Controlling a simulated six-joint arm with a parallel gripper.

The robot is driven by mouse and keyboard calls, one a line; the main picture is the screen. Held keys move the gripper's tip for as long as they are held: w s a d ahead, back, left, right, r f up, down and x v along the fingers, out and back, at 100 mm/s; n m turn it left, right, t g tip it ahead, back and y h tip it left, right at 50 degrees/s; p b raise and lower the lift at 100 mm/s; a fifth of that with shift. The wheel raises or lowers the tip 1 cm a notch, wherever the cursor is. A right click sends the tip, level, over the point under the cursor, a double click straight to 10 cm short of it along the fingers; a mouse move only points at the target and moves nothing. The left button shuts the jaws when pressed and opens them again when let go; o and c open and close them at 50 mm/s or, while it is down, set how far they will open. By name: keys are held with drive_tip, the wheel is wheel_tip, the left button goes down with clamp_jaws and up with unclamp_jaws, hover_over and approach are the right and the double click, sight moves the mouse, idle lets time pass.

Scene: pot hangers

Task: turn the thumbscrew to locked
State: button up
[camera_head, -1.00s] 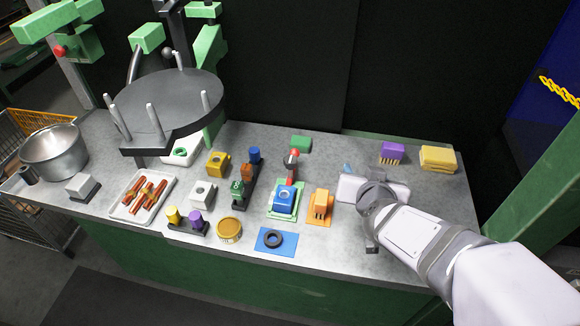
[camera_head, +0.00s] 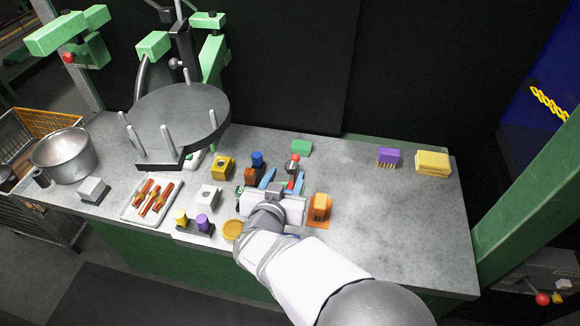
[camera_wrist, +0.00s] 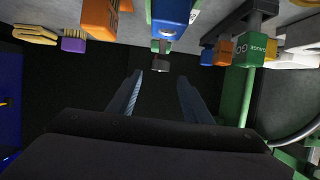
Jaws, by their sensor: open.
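My gripper (camera_head: 284,181) is open, its two blue fingers reaching over the fixture with the blue block. In the wrist view my gripper (camera_wrist: 160,80) shows parted fingers with nothing between them. The blue block (camera_wrist: 170,14) shows at the top of that view; in the head view my wrist hides most of it. A small grey round-ended piece (camera_wrist: 162,67) shows just beyond the fingertips, near the middle. A red-topped upright piece (camera_head: 295,159) stands just behind the fingers in the head view. I cannot tell which part is the thumbscrew or how it is turned.
An orange brush (camera_head: 319,208) stands close on the right. The gauge blocks, including a blue one (camera_head: 257,159), stand close on the left. A purple brush (camera_head: 388,157) and yellow sponge (camera_head: 433,162) are far right.

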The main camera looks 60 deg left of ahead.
sight(291, 166)
drive_tip(key=shift+p+x, duration=0.35)
drive_tip(key=shift+x, duration=2.45)
drive_tip(key=shift+c, duration=0.3)
drive_tip(key=c, duration=1)
